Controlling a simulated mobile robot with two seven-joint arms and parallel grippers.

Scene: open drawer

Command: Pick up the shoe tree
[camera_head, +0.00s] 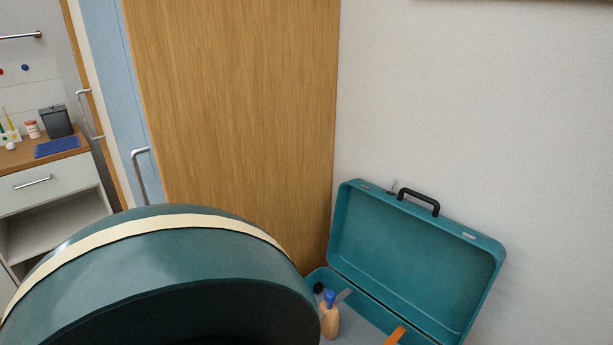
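No shoe tree can be made out for certain. An open teal suitcase (417,255) stands at the lower right, its lid raised against the wall and its base cut off by the bottom edge. Inside the base are a tan bottle-like thing with a blue top (329,318), a small black round thing (318,288), a grey flat piece (344,295) and an orange piece (396,335), partly cut off. I cannot tell whether any of these is the shoe tree. Neither of my grippers is in view.
A large rounded dark teal shape with a cream band (165,228) fills the lower left foreground and hides what is behind it; I cannot tell what it is. A wooden panel (235,110) stands behind. A cabinet (45,180) with small items is at left.

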